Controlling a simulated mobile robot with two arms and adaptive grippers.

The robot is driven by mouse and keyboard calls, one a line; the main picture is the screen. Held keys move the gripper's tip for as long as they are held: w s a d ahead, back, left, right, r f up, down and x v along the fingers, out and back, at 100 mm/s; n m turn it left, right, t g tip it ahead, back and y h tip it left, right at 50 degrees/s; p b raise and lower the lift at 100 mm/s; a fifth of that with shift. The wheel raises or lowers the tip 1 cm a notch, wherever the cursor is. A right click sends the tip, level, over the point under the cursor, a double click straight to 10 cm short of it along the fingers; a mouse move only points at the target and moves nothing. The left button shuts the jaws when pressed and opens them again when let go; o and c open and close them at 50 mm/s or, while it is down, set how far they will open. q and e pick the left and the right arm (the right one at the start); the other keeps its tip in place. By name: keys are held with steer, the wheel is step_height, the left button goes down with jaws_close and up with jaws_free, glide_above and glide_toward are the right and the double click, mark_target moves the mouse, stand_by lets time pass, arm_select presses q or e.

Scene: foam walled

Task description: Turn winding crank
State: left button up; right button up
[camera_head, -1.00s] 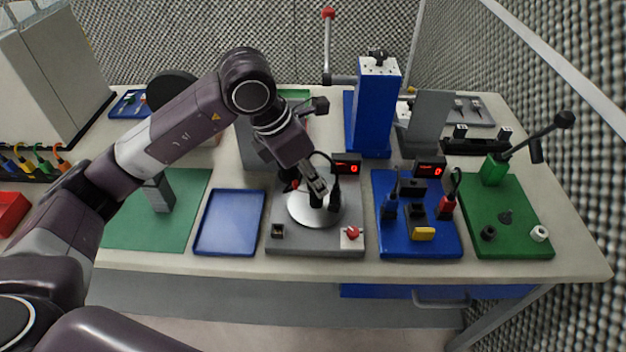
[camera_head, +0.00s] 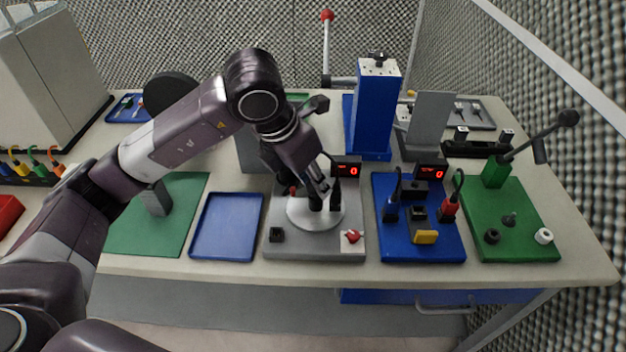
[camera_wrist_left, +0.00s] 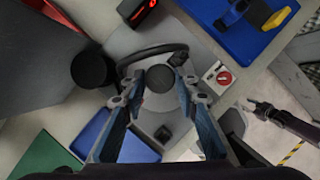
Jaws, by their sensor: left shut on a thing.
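The winding unit is a grey base (camera_head: 283,248) with a pale round disc (camera_head: 300,217) on top. My left gripper (camera_head: 325,202) reaches down over the disc from above. In the left wrist view its two fingers (camera_wrist_left: 159,92) flank a dark round crank knob (camera_wrist_left: 160,79) and are shut on it. The fingers hide most of the crank in the head view. A red display reading 0 (camera_head: 347,170) stands behind the disc. A red knob (camera_head: 352,237) sits at the base's front right corner. In the left wrist view, what looks like my right gripper (camera_wrist_left: 264,110) shows small at the right edge.
A blue tray (camera_head: 228,228) lies left of the winding base. A blue board (camera_head: 392,246) with plugs stands close on its right, and a green board (camera_head: 505,220) with a lever farther right. A tall blue column (camera_head: 374,115) stands behind. A black cable (camera_wrist_left: 150,52) arcs beside the knob.

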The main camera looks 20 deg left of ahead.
arm_select(q)
steer(key=o, duration=1.1)
steer(key=v, duration=1.2)
steer(key=shift+r, duration=0.1)
